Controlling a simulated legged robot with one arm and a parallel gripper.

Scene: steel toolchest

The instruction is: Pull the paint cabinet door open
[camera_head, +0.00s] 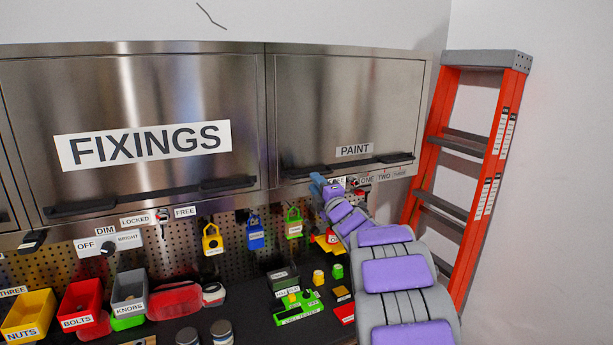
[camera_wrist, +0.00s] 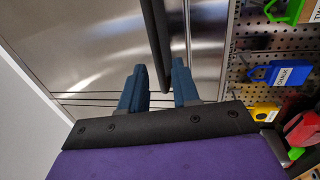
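The steel paint cabinet door (camera_head: 340,105) is at the upper right in the head view and looks closed. It carries a PAINT label (camera_head: 355,150) and a long black handle (camera_head: 385,161) along its lower edge. My gripper (camera_head: 317,184) is just below the handle's left part. In the wrist view, my gripper (camera_wrist: 158,68) has its two blue fingers apart. The black handle bar (camera_wrist: 154,30) runs down between them, nearer the right finger. I cannot tell whether a finger touches it. The steel door face (camera_wrist: 100,40) lies behind the fingers.
The closed FIXINGS cabinet (camera_head: 150,100) is to the left. Padlocks (camera_head: 255,235) hang on the pegboard below. A lock and key (camera_head: 353,182) sit under the paint door. An orange ladder (camera_head: 475,150) stands at the right. Bins (camera_head: 80,300) and small items occupy the bench.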

